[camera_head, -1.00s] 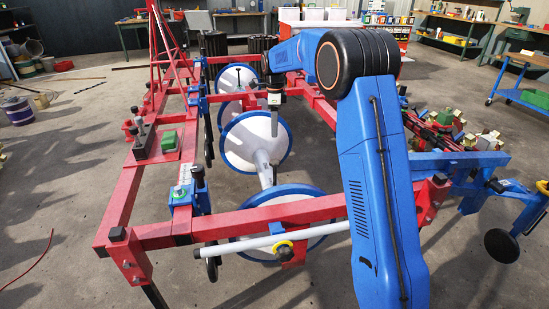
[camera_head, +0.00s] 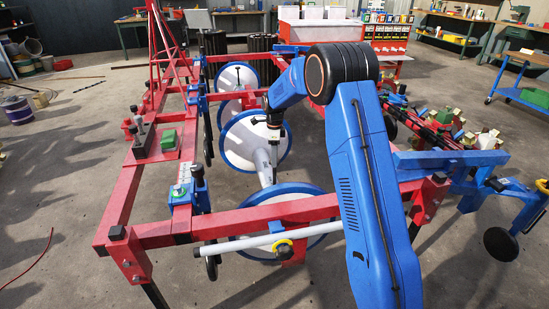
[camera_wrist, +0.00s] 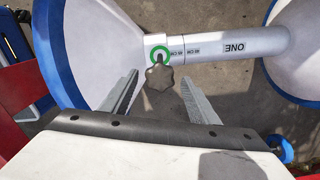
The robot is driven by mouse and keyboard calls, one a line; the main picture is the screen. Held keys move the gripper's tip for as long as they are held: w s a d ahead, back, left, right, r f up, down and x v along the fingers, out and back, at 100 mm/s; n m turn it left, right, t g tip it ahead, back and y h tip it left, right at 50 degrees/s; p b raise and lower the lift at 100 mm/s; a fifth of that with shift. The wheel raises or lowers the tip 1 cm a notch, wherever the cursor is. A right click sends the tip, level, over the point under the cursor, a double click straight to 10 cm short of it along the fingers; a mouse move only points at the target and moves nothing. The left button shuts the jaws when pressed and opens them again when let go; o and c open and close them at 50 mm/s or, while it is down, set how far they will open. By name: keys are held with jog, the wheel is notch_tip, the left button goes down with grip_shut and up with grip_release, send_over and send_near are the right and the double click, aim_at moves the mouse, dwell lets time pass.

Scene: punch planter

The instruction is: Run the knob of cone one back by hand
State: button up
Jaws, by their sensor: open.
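In the head view my gripper (camera_head: 273,150) reaches down to the tube (camera_head: 265,166) between the front disc (camera_head: 300,192) and the middle disc (camera_head: 240,146); the knob cannot be made out there.
The red frame (camera_head: 122,205) surrounds the discs. A red crossbeam (camera_head: 265,217) and a grey bar (camera_head: 250,243) lie in front. A blue side frame with several parts (camera_head: 450,158) stands right. Floor at left is mostly clear.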

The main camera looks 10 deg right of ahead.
jog(key=shift+f, duration=0.35)
jog(key=shift+c, duration=0.2)
jog(key=c, duration=1)
